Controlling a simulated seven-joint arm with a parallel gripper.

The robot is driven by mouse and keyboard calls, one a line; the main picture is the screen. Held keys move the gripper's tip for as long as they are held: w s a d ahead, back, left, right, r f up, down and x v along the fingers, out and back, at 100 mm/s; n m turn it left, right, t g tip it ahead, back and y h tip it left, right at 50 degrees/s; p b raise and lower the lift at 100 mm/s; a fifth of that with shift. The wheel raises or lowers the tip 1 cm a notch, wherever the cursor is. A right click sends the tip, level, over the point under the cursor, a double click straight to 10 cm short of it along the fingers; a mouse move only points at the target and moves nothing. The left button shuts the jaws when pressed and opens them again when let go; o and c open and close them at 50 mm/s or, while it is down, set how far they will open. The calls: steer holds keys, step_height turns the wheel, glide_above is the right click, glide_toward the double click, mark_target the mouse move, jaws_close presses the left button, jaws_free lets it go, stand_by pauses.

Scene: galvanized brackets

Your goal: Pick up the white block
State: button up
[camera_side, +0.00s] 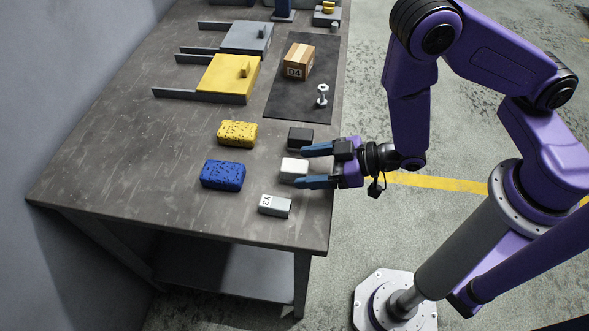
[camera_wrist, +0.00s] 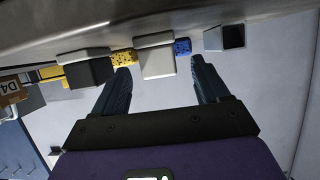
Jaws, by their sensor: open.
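The white block (camera_side: 293,168) lies on the grey table near its right edge. My gripper (camera_side: 308,167) is open, with its two blue fingers reaching over the table on either side of the white block. In the wrist view the white block (camera_wrist: 157,58) shows between the spread fingertips of my gripper (camera_wrist: 160,76), with a gap on both sides. I cannot tell whether the fingers extend past the block's near face. Nothing is held.
A black block (camera_side: 300,137) lies close beside the upper finger. A grey block marked Y3 (camera_side: 275,205) lies near the lower finger. A yellow sponge (camera_side: 237,133) and a blue sponge (camera_side: 223,175) lie beyond. A cardboard box (camera_side: 298,62) stands on a dark mat (camera_side: 292,105).

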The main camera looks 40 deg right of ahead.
mark_target(304, 167)
steer(key=shift+x, duration=1.95)
steer(key=shift+c, duration=0.3)
steer(key=c, duration=1)
steer(key=shift+c, duration=0.4)
steer(key=shift+r, duration=0.2)
